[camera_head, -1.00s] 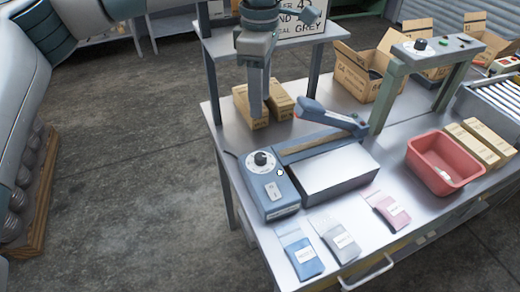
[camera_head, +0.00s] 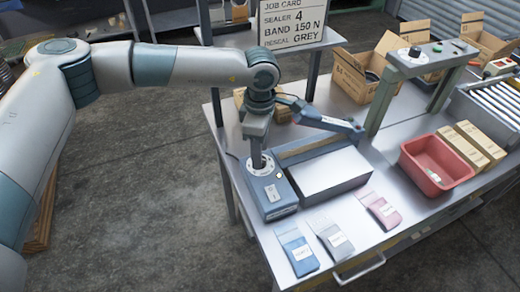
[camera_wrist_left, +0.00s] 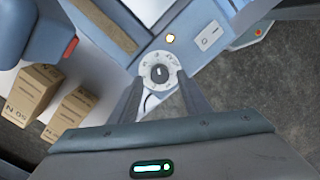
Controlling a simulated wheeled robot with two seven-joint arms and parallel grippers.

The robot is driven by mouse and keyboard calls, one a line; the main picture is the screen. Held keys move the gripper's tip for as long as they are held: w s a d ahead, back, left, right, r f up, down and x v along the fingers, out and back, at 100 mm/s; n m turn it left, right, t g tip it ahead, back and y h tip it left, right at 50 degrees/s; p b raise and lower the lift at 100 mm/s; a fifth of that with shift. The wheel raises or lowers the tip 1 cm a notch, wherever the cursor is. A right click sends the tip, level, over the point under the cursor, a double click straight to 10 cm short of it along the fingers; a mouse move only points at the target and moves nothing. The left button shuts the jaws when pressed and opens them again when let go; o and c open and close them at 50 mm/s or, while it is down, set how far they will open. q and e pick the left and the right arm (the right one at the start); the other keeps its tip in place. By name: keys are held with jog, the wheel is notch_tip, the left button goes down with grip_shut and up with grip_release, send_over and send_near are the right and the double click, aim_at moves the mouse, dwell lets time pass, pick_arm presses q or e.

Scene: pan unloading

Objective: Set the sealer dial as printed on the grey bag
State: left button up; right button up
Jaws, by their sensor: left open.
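The blue sealer (camera_head: 268,190) stands on the bench's left side with its arm raised. Its white round dial with a black knob (camera_wrist_left: 159,73) shows in the left wrist view; the dial's marks are too small to read surely. The grey bag (camera_head: 333,239) lies between a blue bag (camera_head: 297,252) and a pink bag (camera_head: 380,210). Its label is too small to read.
A job card (camera_head: 291,22) above the bench reads sealer 4, band 150 N, reseal grey. A red bin (camera_head: 436,163) and cartons (camera_head: 472,146) stand at right. A green frame (camera_head: 378,105) rises behind. Small boxes (camera_wrist_left: 70,108) lie beside the sealer.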

pick_arm(q)
jog(key=shift+f, duration=0.9)
